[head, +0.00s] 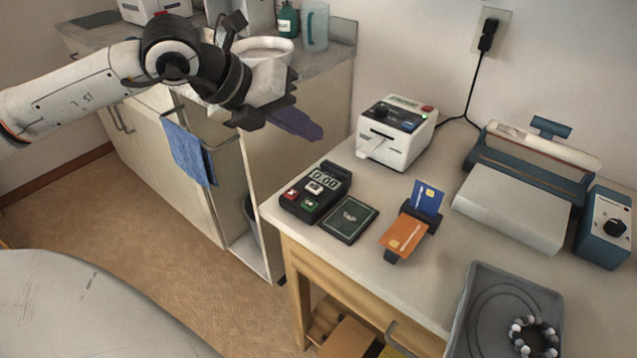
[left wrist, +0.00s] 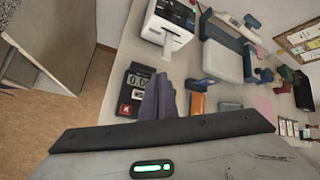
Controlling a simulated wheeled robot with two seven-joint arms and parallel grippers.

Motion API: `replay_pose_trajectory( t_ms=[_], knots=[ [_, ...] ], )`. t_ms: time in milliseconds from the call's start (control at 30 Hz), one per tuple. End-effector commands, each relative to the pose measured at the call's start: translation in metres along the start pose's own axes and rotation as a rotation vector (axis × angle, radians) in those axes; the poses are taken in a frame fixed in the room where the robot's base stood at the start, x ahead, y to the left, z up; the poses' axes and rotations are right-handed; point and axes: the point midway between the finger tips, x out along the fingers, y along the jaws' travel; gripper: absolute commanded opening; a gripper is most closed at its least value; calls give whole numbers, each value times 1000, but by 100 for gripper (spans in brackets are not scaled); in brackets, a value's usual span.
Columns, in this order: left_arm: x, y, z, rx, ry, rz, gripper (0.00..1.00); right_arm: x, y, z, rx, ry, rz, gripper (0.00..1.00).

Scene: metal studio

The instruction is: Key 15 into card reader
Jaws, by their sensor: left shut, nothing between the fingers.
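The card reader (head: 317,191) is a small black device lying on the table near its left corner. Its display reads 0.00, and it has a red key, a white key and a green key. In the left wrist view the card reader (left wrist: 133,88) is partly hidden behind my gripper fingers. My left gripper (head: 312,132) is shut and empty, with dark purplish fingers pointing right. In the head view it appears above and beyond the reader, apart from it. The fingers also show in the left wrist view (left wrist: 158,98). My right gripper is not in view.
A dark green pad (head: 348,219) lies beside the reader. A black stand holds a blue card (head: 428,195) and an orange card (head: 403,236). A white printer (head: 393,133) stands behind. A sealing machine (head: 512,207) and a grey tray (head: 480,310) with a bracelet are at right.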

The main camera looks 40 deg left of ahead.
Motion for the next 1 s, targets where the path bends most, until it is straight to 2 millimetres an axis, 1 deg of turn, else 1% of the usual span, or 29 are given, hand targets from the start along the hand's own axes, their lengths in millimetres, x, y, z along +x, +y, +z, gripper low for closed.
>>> replay_pose_trajectory(
  t_ms=[267, 467, 667, 867, 933, 1000],
  knots=[
    [0, 0, 0, 0, 1, -1, 0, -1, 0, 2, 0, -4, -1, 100],
    [5, 3, -4, 0, 2, -2, 0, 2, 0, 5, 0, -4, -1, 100],
    [19, 13, -14, 1, 2, -2, 0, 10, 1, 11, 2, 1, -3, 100],
    [38, 28, -29, 0, 4, -2, 0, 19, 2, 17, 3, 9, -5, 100],
    [46, 33, -34, 1, 4, -1, 0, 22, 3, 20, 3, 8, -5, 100],
    [55, 39, -41, 0, 1, -4, 0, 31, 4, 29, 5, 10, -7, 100]
  ],
)
